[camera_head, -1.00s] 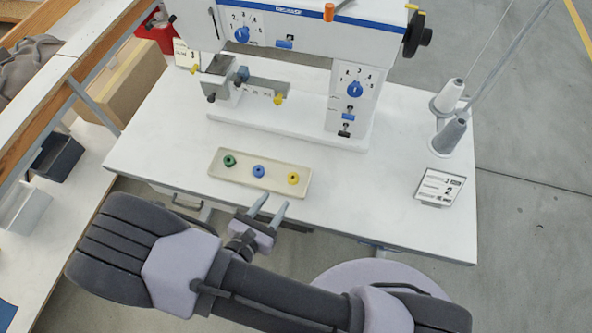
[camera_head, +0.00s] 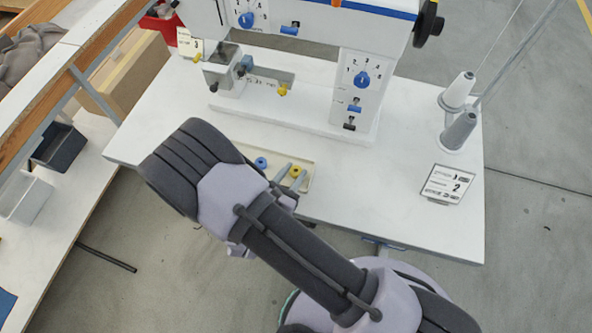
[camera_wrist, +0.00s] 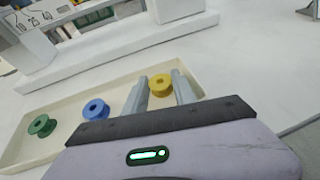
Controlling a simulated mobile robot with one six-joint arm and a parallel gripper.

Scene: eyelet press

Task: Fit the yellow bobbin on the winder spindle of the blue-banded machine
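The yellow bobbin (camera_head: 296,172) lies at the right end of a shallow cream tray (camera_head: 307,181) on the white table. In the wrist view the yellow bobbin (camera_wrist: 160,85) shows between the two fingers of my gripper (camera_wrist: 161,77), with gaps on both sides. My gripper (camera_head: 292,174) is open; whether the fingers are down at the bobbin's height is hard to tell. The blue-banded machine (camera_head: 365,8) stands behind the tray, its top cut off by the frame. I cannot make out the winder spindle.
A blue bobbin (camera_wrist: 96,109) and a green bobbin (camera_wrist: 41,125) lie in the tray, left of the yellow one. Two thread cones (camera_head: 459,130) and a label card (camera_head: 447,184) stand at the table's right. The table between tray and cones is clear.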

